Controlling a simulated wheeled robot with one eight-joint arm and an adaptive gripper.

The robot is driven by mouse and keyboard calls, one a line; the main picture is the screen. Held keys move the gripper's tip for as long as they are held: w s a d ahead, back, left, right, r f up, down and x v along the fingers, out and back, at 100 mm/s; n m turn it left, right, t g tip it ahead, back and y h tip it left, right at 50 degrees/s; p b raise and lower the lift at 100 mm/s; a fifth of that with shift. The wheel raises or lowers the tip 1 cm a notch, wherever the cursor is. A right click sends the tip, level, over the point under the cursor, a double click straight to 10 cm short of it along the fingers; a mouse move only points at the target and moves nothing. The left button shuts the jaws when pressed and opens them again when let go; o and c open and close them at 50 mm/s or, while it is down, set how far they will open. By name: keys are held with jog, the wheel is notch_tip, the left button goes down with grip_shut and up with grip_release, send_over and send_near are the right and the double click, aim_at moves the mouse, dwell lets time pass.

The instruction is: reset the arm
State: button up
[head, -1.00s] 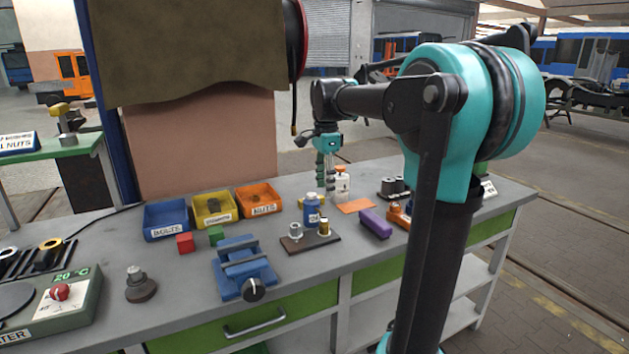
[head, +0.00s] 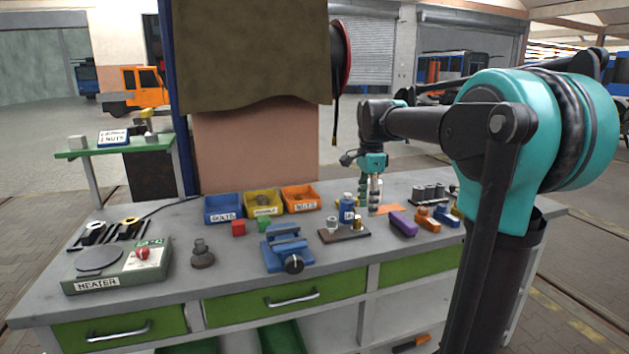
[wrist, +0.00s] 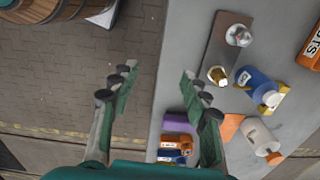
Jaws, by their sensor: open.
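My gripper (head: 374,205) hangs from my arm with its fingers pointing down, at the right part of the grey workbench (head: 345,290) in the head view. In the wrist view my gripper (wrist: 160,85) has its two green-padded fingers wide apart with nothing between them. The left finger shows against the paved floor, the right one against the bench edge. A blue bottle (head: 346,210) stands just left of the fingers in the head view; it also shows in the wrist view (wrist: 258,86), right of the right finger.
A purple block (head: 403,224) lies near the bench's front edge. A blue vise (head: 287,250), a heater (head: 118,268) and blue (head: 223,209), yellow (head: 263,203) and orange (head: 299,198) bins take up the bench further left. A white bottle (wrist: 259,137) stands near the right finger.

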jog(key=s+d+f+n+t, duration=0.2)
jog(key=s+f+n, duration=0.5)
jog(key=s+f, duration=0.4)
jog(key=s+d+f+n+t, duration=0.2)
jog(key=s+f+n, duration=0.6)
jog(key=f, duration=0.6)
jog(key=s, duration=0.2)
jog(key=shift+s+f, duration=0.35)
jog(key=shift+f, duration=0.05)
dwell(1.4)
